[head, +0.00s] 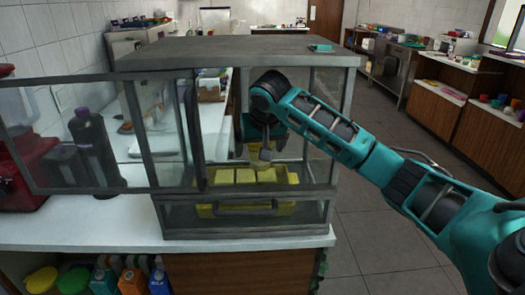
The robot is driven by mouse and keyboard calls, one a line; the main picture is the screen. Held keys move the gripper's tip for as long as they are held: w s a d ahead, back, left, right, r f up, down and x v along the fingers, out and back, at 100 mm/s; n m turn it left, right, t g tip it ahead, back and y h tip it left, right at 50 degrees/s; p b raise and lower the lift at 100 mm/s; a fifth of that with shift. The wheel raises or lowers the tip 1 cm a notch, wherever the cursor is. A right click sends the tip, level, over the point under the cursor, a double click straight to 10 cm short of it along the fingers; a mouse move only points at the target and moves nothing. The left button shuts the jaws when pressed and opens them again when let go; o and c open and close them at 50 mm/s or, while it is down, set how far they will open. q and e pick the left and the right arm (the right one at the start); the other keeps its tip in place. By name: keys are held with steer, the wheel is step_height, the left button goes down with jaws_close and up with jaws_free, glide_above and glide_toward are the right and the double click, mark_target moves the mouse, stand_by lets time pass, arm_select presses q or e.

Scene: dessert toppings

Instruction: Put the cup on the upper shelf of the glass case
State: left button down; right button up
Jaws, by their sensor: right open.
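The glass case (240,58) stands on the white counter, with its glass door (90,77) swung open to the left. My right arm reaches in from the right. The gripper is open. A small pale yellowish shape shows at its fingers, too small and covered to name. I cannot make out a cup for certain. The case's upper shelf is hard to see behind the glass and my arm. My left gripper is not in view.
Several yellow blocks (245,176) lie in the tray. A dark bottle (92,148) and a red machine (28,165) stand behind the open door. Bottles (132,281) sit below the counter. A small teal object (320,47) lies on the case top.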

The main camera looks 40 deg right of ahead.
steer(key=shift+s+a+r, duration=0.1)
steer(key=shift+s+r, duration=0.05)
steer(key=shift+r, duration=0.25)
steer(key=shift+s+a+r+b, duration=0.15)
steer(key=shift+s+a, duration=0.6)
steer(key=shift+s, duration=1.15)
steer(key=shift+s+a+f+b, duration=0.1)
steer(key=shift+s+a, duration=0.7)
steer(key=shift+s, duration=1.1)
steer(key=shift+s+a+r+b, duration=0.15)
steer(key=shift+s+a, duration=0.6)
steer(key=shift+s, duration=1.15)
steer(key=shift+f, duration=0.1)
